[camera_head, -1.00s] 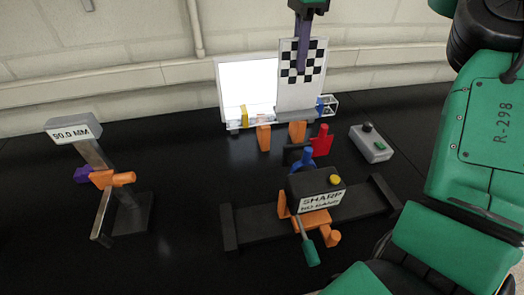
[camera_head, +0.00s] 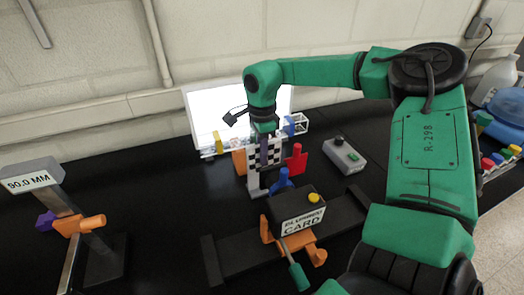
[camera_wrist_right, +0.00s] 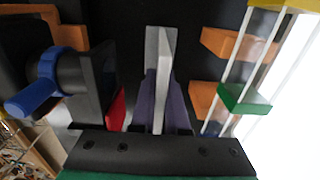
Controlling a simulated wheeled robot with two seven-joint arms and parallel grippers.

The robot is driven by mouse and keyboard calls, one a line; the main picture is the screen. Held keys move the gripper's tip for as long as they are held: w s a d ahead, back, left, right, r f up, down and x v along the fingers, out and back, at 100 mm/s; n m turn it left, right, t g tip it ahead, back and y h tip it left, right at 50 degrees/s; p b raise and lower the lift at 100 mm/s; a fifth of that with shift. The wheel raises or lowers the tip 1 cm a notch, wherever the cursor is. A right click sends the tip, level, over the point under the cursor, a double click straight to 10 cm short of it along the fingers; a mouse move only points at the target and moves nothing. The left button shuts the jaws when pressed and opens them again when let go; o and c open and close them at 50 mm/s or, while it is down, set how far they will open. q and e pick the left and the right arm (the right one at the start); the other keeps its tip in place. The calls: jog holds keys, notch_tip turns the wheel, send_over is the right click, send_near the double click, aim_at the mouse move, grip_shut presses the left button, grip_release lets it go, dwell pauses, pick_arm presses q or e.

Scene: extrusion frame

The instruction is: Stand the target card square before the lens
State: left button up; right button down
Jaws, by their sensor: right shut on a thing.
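The target card (camera_head: 253,152), with a black-and-white checker pattern, stands about upright between the lens unit and the white light panel (camera_head: 205,115). My right gripper (camera_head: 265,152) is shut on the card from above. In the wrist view its purple fingers (camera_wrist_right: 159,98) clasp the card, seen edge-on (camera_wrist_right: 162,60) with a grey foot. I cannot tell whether the foot touches the bench. The dark camera box (camera_head: 292,202) has a yellow button; its label seems to read BLURRED CARD. A blue lever (camera_head: 283,180) sits at its lens, whose face is hidden. My left gripper is out of view.
A red paddle (camera_head: 296,160) stands close right of the card. A grey button box (camera_head: 343,157) is further right. Orange brackets (camera_wrist_right: 232,45) lie between card and panel.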

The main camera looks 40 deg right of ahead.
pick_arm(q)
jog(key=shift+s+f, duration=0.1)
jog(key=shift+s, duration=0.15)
pick_arm(e)
jog(key=shift+w+f, duration=0.1)
jog(key=shift+f, duration=0.15)
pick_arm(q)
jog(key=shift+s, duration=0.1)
pick_arm(e)
jog(key=c, duration=0.9)
grip_release()
jog(key=shift+r, duration=0.1)
notch_tip(320, 180, up, 12)
jog(key=shift+r+b, duration=0.1)
jog(key=shift+b, duration=1.05)
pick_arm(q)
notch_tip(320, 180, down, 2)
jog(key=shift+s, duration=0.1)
